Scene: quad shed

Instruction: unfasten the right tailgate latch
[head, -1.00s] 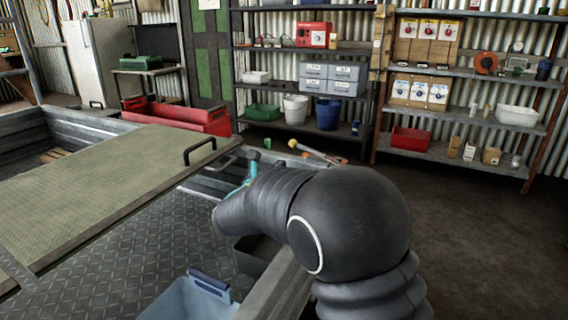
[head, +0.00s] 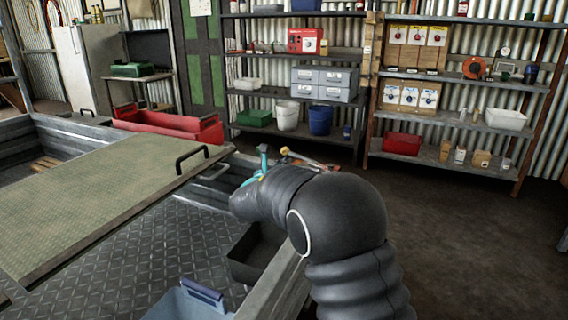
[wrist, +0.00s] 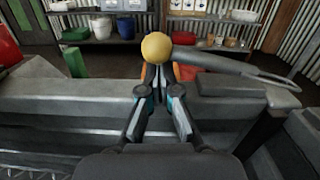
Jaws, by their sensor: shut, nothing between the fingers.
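The latch lever shows in the wrist view as a yellow ball knob (wrist: 157,47) on a dark rod (wrist: 225,66) that runs right along the top of the trailer wall. In the head view the knob (head: 285,151) sits beyond my arm, near the far corner of the bed. My gripper (wrist: 160,94) is shut and empty, its fingertips just below and in front of the knob in the wrist view. I cannot tell whether they touch it. An orange part shows behind the fingertips. In the head view my arm hides most of the gripper and the lower latch.
The trailer side wall (wrist: 75,104) runs across the wrist view. A dark bin (head: 250,262) and a blue crate (head: 190,304) stand in the bed beside a greenish panel (head: 95,200). Shelves line the back wall. Floor is clear on the right.

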